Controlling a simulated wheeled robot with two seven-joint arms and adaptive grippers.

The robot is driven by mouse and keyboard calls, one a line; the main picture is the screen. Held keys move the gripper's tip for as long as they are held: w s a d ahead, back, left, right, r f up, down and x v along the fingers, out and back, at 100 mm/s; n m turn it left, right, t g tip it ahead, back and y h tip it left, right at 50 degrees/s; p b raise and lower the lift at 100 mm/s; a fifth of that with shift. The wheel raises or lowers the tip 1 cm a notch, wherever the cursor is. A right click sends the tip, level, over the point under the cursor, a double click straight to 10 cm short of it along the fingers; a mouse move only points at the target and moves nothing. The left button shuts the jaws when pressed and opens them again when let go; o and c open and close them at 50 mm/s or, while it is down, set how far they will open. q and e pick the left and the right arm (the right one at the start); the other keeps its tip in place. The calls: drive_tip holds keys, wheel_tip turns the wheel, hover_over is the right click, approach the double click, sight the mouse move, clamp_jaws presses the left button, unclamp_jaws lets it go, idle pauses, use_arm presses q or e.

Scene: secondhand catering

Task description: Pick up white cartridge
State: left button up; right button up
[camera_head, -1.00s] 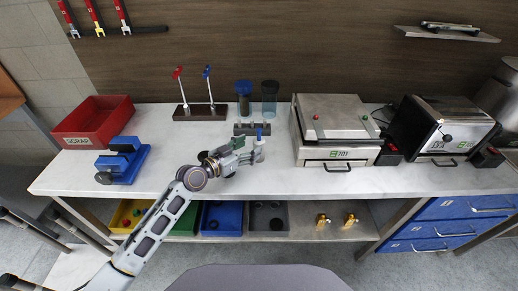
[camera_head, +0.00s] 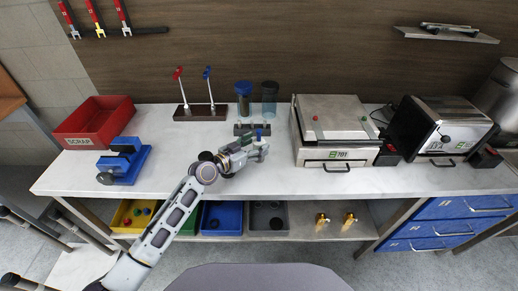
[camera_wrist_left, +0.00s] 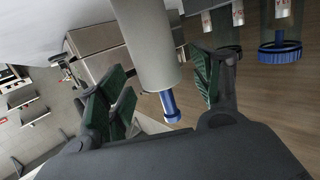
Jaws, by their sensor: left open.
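The white cartridge (camera_wrist_left: 150,45) shows large in the left wrist view as a pale cylinder with a blue tip. It lies between the two green-padded fingers of my left gripper (camera_wrist_left: 160,97), which are open with space around the blue tip. In the head view my left gripper (camera_head: 258,150) is over the worktop, just in front of a small dark rack (camera_head: 240,129). A blue tip (camera_head: 259,132) shows there, and the gripper hides most of the cartridge. My right gripper is in neither view.
Behind the rack stand a blue-lidded jar (camera_head: 243,98) and a dark-lidded jar (camera_head: 270,98). A lever stand (camera_head: 200,111) is left of the rack; a steel press (camera_head: 335,140) is to the right. A red scrap bin (camera_head: 95,122) and blue vise (camera_head: 124,162) stand left. The front worktop is clear.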

sight(259, 130)
use_arm(q)
drive_tip(key=shift+x, duration=0.9)
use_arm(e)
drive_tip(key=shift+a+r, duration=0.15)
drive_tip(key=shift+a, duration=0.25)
use_arm(q)
drive_tip(key=shift+c, duration=0.7)
drive_tip(key=c, duration=1)
drive_tip(key=shift+r, duration=0.15)
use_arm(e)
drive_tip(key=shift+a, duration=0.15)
use_arm(q)
drive_tip(key=shift+r, duration=0.45)
wheel_tip(259, 130, up, 9)
drive_tip(key=shift+f, duration=0.1)
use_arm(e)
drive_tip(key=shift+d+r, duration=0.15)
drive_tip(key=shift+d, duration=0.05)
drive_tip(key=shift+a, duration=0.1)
